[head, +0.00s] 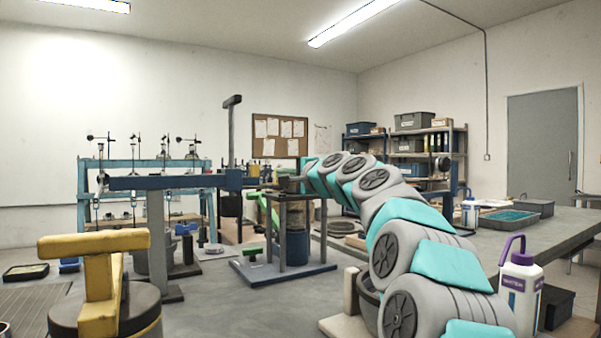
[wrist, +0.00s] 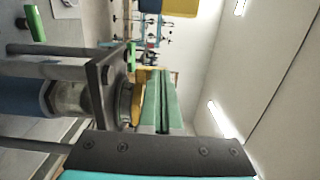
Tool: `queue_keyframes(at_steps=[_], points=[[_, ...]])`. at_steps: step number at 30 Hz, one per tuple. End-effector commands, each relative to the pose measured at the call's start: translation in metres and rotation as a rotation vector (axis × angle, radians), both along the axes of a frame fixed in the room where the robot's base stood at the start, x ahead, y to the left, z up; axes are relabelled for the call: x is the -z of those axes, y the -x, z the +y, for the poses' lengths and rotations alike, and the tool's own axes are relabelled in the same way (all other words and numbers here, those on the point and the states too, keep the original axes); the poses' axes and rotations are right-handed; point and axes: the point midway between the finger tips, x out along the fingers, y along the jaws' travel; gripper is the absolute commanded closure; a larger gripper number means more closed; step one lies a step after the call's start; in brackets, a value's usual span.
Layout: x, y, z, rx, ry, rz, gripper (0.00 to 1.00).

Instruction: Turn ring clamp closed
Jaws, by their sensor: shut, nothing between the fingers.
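A small stand (head: 290,205) with a dark top plate and legs stands on the bench, mid-picture in the head view. A dark round collar (wrist: 123,103), which looks like the ring clamp, sits on the stand's top plate (wrist: 100,88) in the wrist view. A blue cylinder with a clear section (wrist: 68,97) hangs below the plate. My gripper (wrist: 160,76) shows green fingers held together and empty, close beside the collar; I cannot tell whether they touch. In the head view my gripper (head: 291,183) is small, at the stand's top. The clamp's handle and turn position are unclear.
A yellow T-shaped handle (head: 95,260) stands on a round drum at the front left. A dark blue beam (head: 165,182) on a grey post crosses left of the stand. A purple-topped bottle (head: 520,285) stands at the front right. Part of the bench left of the stand is clear.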

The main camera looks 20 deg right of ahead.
Motion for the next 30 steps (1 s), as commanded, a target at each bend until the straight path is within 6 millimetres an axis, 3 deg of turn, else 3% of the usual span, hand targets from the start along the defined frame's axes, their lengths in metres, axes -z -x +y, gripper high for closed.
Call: queue_keyframes(at_steps=[16, 30], points=[[-0.001, 0.001, 0.001, -0.001, 0.000, -0.001, 1.00], [-0.002, 0.063, -0.007, 0.002, 0.000, -0.004, 1.00]])
